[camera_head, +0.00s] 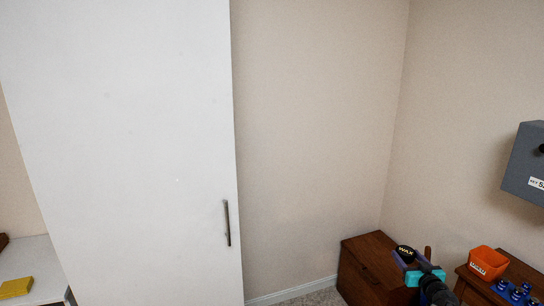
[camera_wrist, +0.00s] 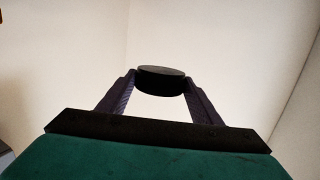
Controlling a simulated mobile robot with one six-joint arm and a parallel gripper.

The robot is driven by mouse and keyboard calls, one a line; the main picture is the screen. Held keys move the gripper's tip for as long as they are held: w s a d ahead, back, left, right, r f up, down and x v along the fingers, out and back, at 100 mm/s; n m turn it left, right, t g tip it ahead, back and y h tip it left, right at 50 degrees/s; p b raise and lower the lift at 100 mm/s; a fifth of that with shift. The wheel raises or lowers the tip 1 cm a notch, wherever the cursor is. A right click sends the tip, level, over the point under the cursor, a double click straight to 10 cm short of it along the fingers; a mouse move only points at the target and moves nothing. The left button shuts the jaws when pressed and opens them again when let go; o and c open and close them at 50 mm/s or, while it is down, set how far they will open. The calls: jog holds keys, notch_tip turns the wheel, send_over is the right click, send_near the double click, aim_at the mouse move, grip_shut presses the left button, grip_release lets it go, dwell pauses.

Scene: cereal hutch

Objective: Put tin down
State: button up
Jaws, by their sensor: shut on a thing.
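In the head view the tin appears in front of or above a brown wooden cabinet (camera_head: 362,268). I cannot tell the gap between tin and cabinet top.
An orange bin (camera_head: 487,263) and several blue items (camera_head: 512,290) stand on a wooden surface (camera_head: 477,284) at the right. A grey wall box (camera_head: 526,165) hangs above. A tall white door (camera_head: 125,130) fills the left. A yellow object (camera_head: 16,287) lies on a white surface.

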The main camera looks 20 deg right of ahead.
jog(key=w+a+f+n+y+b, duration=0.1)
jog(key=w+a+n+y+b, duration=0.25)
jog(key=a, duration=0.65)
jog(key=w+a+f+n+y+b, duration=0.15)
jog(key=w+a+y+b, duration=0.3)
jog(key=a, duration=0.65)
jog(key=w+a+f+n+y+b, duration=0.1)
jog(key=w+a+n+y+b, duration=0.3)
jog(key=a, duration=0.6)
jog(key=s+a+f+n+g+y+b, duration=0.1)
jog(key=a+f+n+g+y+b, duration=0.2)
jog(key=a, duration=0.7)
jog(key=s+a+f+n+g+y+b, duration=0.1)
jog(key=a+f+y+b, duration=0.1)
jog(key=a+b, duration=0.55)
jog(key=s+a+f+n+g+y+b, duration=0.1)
jog(key=a+f+n+g+y+b, duration=0.15)
jog(key=a, duration=0.95)
notch_tip(320, 180, up, 11)
jog(key=p, duration=1.8)
jog(key=shift+w+d+f+p, duration=0.15)
jog(key=shift+w+d+p, duration=0.05)
jog(key=shift+p, duration=0.15)
jog(key=shift+t+h, duration=0.25)
jog(key=shift+s+f, duration=0.15)
jog(key=shift+f, duration=0.45)
jog(key=shift+s+f, duration=0.15)
jog(key=shift+f, duration=0.4)
